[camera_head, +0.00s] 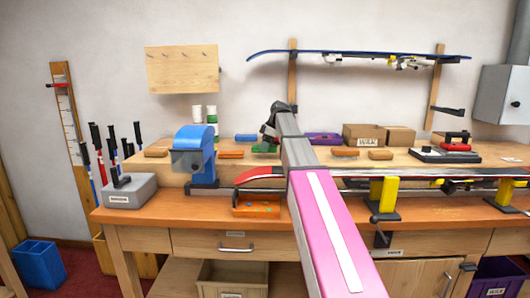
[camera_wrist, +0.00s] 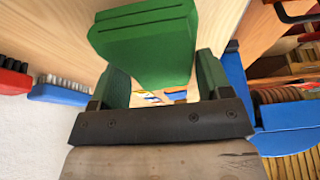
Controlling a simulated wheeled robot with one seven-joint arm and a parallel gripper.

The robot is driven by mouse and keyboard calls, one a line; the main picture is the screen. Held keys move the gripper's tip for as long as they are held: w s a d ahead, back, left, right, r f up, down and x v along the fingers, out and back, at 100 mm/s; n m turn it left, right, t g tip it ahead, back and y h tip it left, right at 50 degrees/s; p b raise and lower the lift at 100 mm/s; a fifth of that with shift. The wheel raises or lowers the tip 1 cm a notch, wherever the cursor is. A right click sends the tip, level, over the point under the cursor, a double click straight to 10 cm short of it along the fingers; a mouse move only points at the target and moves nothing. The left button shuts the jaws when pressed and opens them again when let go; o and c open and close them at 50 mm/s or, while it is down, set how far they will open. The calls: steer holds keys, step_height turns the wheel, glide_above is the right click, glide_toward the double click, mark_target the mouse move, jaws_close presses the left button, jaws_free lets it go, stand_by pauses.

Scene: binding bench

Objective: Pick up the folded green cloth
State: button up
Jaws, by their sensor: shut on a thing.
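The folded green cloth (camera_wrist: 145,48) shows large in the wrist view, as a thick folded pad with fold lines along its far end. My gripper (camera_wrist: 162,76) is shut on it, with a dark green finger on each side of the cloth. In the head view the cloth (camera_head: 264,148) is a small green patch at the raised wooden shelf, below my gripper (camera_head: 268,136), partly hidden by my arm. I cannot tell whether the cloth touches the shelf.
A blue machine (camera_head: 194,153) stands left of the cloth. An orange block (camera_head: 230,154) and a purple item (camera_head: 322,138) lie on the raised shelf (camera_head: 240,172). A ski (camera_head: 400,172) runs along the bench front. Cardboard boxes (camera_head: 365,135) stand at the back.

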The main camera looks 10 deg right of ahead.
steer(key=a+r, duration=0.8)
steer(key=a, duration=0.3)
steer(key=shift+s+a, duration=0.35)
steer(key=shift+s, duration=0.1)
steer(key=shift+o, duration=0.6)
steer(key=shift+c, duration=0.2)
